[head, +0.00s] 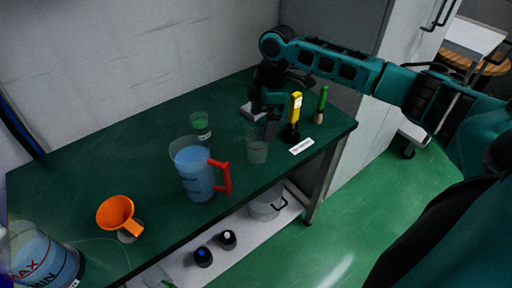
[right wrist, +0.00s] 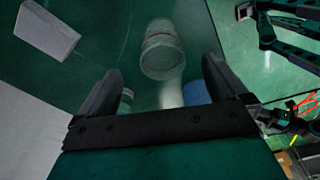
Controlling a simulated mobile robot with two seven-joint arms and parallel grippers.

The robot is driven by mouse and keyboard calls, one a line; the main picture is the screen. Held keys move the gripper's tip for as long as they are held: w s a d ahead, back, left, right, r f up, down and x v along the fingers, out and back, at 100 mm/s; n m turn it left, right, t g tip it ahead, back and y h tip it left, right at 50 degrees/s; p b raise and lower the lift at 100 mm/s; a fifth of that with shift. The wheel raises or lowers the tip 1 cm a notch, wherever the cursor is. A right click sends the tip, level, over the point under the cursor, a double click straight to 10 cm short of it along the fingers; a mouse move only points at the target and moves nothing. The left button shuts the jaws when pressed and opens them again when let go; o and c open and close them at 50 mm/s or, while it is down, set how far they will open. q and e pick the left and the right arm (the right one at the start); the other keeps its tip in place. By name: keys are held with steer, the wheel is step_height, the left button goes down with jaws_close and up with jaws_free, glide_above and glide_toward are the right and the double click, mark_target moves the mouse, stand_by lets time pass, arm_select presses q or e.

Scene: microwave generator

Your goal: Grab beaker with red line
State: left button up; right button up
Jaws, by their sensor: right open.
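A clear beaker (head: 257,150) stands on the green table, just in front of my right gripper. In the right wrist view a clear beaker (right wrist: 161,52) with a faint reddish line near its rim lies ahead, between the lines of the two fingers. My right gripper (head: 270,122) points down over the table; it is open and empty, and its fingers (right wrist: 158,78) are apart from the beaker. Another beaker (head: 200,125) with a green line stands farther left. In the head view the red line is too faint to tell. My left gripper is not in view.
A measuring jug (head: 194,172) with blue liquid and a red handle stands left of the beaker. A yellow tool (head: 295,107) and a green-handled brush (head: 321,104) stand to the right. An orange funnel (head: 118,214) is far left.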

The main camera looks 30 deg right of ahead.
mark_target(257, 140)
steer(key=f, duration=0.2)
steer(key=a+f, duration=0.1)
steer(key=f, duration=0.4)
steer(key=shift+w+a+f+b, duration=0.1)
steer(key=shift+a+b, duration=0.2)
steer(key=shift+b, duration=0.1)
steer(key=shift+c, duration=0.3)
steer(key=shift+c, duration=0.8)
steer(key=c, duration=0.9)
